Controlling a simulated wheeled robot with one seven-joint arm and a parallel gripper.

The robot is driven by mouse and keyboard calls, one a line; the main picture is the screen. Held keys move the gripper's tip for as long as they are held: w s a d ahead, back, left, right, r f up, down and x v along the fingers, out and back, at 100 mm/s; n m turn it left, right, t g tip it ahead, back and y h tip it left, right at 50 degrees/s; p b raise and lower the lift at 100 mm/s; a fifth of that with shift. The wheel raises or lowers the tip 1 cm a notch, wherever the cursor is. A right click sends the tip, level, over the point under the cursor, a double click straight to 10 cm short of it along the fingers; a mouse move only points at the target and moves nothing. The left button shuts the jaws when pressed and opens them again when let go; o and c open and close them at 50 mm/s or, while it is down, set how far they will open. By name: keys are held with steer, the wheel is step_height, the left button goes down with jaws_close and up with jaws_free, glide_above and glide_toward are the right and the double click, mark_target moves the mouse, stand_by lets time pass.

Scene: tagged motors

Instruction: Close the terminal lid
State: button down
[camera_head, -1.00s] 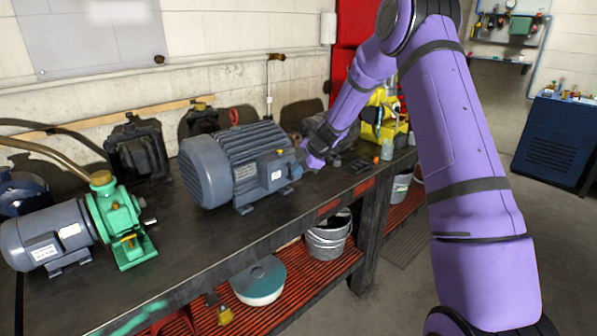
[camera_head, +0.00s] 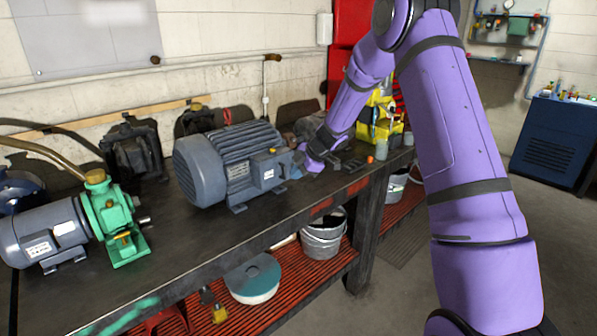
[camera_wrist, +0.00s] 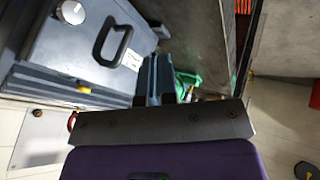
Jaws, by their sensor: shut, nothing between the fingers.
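The large grey-blue finned motor (camera_head: 232,165) stands on the bench. A box with a label and a small yellow part (camera_head: 272,150) is on its near right side. In the wrist view its grey casing (camera_wrist: 55,55) fills the upper left, with a round silver part (camera_wrist: 72,12) and a dark rectangular frame or handle (camera_wrist: 112,40). I cannot clearly tell the terminal lid apart or how far it is open. My gripper (camera_head: 297,167) is at the motor's right end, partly hidden by my wrist. In the wrist view my gripper (camera_wrist: 158,60) is shut and empty, beside the casing.
A green pump with a grey motor (camera_head: 115,222) stands at the bench's left. Dark machines (camera_head: 133,150) are along the wall. The bench front (camera_head: 200,250) is clear.

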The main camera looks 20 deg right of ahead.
steer(key=s+d+r+m+t+h, duration=0.2)
steer(key=s+r+t, duration=0.1)
steer(key=r, duration=0.8)
steer(key=s+d+r+m+t+h, duration=0.1)
steer(key=s+r+m+t, duration=0.15)
steer(key=r, duration=0.85)
steer(key=s+d+r+m+t+h, duration=0.1)
steer(key=s+r+m+h, duration=0.3)
steer(key=s+r+m, duration=0.35)
steer(key=s+a+f+m+g, duration=0.1)
steer(key=s+a+m+g, duration=0.1)
steer(key=s, duration=0.9)
steer(key=s+a+f+m+g+y, duration=0.1)
steer(key=s+a+m+g, duration=0.1)
steer(key=s, duration=0.9)
steer(key=s+a+f+m+g, duration=0.1)
steer(key=s+a, duration=0.3)
steer(key=s, duration=0.7)
steer(key=shift+a+f+m+g+y, duration=0.3)
steer(key=shift+f+m+g, duration=0.1)
steer(key=shift+m+g, duration=0.3)
